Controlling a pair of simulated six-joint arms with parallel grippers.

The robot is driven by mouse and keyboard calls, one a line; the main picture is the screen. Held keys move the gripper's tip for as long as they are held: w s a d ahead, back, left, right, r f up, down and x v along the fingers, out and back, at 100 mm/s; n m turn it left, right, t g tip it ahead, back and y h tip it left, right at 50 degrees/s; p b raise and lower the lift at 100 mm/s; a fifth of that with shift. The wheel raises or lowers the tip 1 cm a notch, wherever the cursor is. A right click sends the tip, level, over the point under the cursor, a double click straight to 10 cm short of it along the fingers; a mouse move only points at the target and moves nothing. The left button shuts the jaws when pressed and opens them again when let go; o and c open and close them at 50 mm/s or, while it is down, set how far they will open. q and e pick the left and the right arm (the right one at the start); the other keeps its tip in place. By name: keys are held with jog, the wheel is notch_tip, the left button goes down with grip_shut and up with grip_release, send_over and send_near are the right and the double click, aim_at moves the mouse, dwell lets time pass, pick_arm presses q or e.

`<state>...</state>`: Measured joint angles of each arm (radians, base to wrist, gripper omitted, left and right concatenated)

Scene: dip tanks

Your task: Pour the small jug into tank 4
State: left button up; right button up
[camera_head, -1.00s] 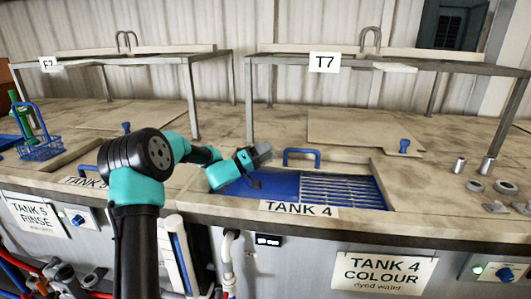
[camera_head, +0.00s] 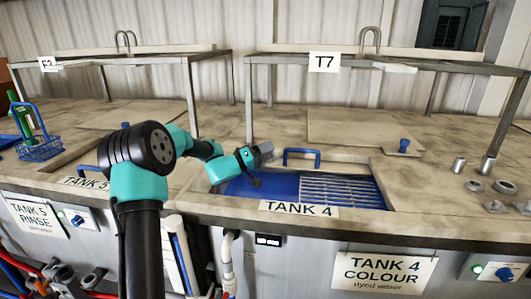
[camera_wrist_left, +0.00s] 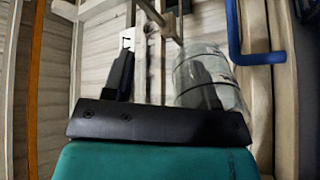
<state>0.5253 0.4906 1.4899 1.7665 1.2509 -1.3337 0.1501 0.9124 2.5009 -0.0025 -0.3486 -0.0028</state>
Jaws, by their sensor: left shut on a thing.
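Tank 4 (camera_head: 380,157) is the open basin with blue inside and a slatted rack (camera_head: 340,190) on its right half. My left gripper (camera_head: 256,160) is above the basin's left part, near the back edge. It is shut on the small jug, a clear see-through vessel (camera_wrist_left: 203,66) at the right of the left wrist view. One dark finger shows through the jug wall. In the head view the jug (camera_head: 265,150) is a small greyish shape, partly hidden by the gripper. Its contents and exact tilt cannot be told. My right gripper is out of view.
A blue handle (camera_head: 301,151) stands at tank 4's back edge. A lid with a blue knob (camera_head: 404,145) lies behind it. A metal frame labelled T7 (camera_head: 323,62) rises around the tank.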

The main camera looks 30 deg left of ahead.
pick_arm(q)
jog(key=w+g+y, duration=0.1)
jog(key=d+g+y, duration=0.1)
jog(key=g, duration=0.1)
jog(key=shift+w+d+f, duration=0.2)
jog(key=shift+w+f, duration=0.15)
jog(key=shift+w, duration=0.05)
jog(key=shift+w+d+g+y, duration=0.2)
jog(key=shift+w+g+y, duration=0.1)
jog(key=shift+g+y, duration=0.3)
jog(key=shift+w+d+g+y, duration=0.15)
jog(key=shift+w+g+y, duration=0.2)
jog(key=shift+g, duration=0.35)
jog(key=g+y, duration=0.2)
jog(key=g, duration=0.1)
jog(key=g+y, duration=0.3)
jog(key=g, duration=0.1)
jog(key=g+y, duration=0.3)
jog(key=g, duration=0.1)
jog(key=shift+w+d+f+y, duration=0.15)
jog(key=shift+d+f+y, duration=0.05)
jog(key=shift+y, duration=0.05)
